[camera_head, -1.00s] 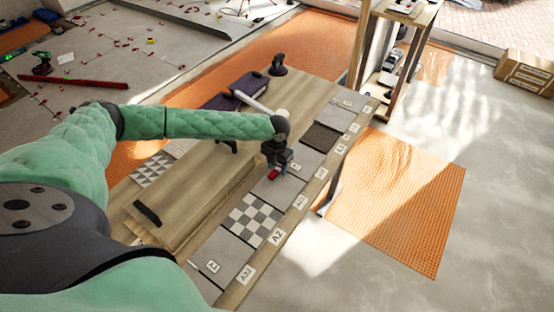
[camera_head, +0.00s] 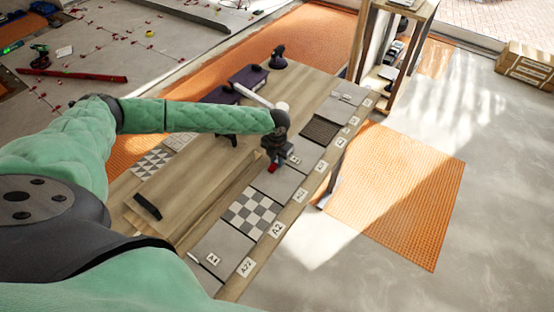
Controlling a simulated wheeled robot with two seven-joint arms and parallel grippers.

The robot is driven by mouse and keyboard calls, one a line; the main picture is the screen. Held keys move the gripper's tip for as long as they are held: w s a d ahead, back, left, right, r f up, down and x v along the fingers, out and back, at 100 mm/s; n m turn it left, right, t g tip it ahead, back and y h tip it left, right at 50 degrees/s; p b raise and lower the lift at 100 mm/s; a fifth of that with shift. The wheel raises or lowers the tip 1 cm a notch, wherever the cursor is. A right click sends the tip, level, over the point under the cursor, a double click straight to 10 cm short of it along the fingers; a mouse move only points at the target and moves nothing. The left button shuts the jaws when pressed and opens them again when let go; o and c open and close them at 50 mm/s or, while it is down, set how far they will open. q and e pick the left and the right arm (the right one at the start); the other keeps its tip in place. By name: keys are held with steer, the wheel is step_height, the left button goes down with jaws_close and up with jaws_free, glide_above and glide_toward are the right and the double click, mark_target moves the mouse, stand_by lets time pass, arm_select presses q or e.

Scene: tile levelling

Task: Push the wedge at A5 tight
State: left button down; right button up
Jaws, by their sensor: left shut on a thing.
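My left gripper (camera_head: 272,166) is low over the row of tiles on the wooden table (camera_head: 186,206), near a plain grey tile (camera_head: 277,181). It is shut on a small red piece (camera_head: 272,169), which looks like a wedge. I cannot tell whether the red piece touches the tile edge. A checkered tile (camera_head: 251,212) lies on the nearer side, and another grey tile (camera_head: 222,250) lies closest to me. White labels run along the table's right edge; A2 (camera_head: 277,230) is readable, but I cannot pick out A5. My right gripper is not in view.
A dark textured tile (camera_head: 320,130) lies farther along the row. A black handled tool (camera_head: 147,206) rests on the boards to the left. A wooden shelf (camera_head: 393,60) stands at the table's far right. An orange mat (camera_head: 405,205) covers floor on the right.

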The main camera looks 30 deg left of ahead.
arm_select(q)
steer(key=c, duration=1.2)
jaws_free()
steer(key=shift+c, duration=0.2)
steer(key=shift+r, duration=0.1)
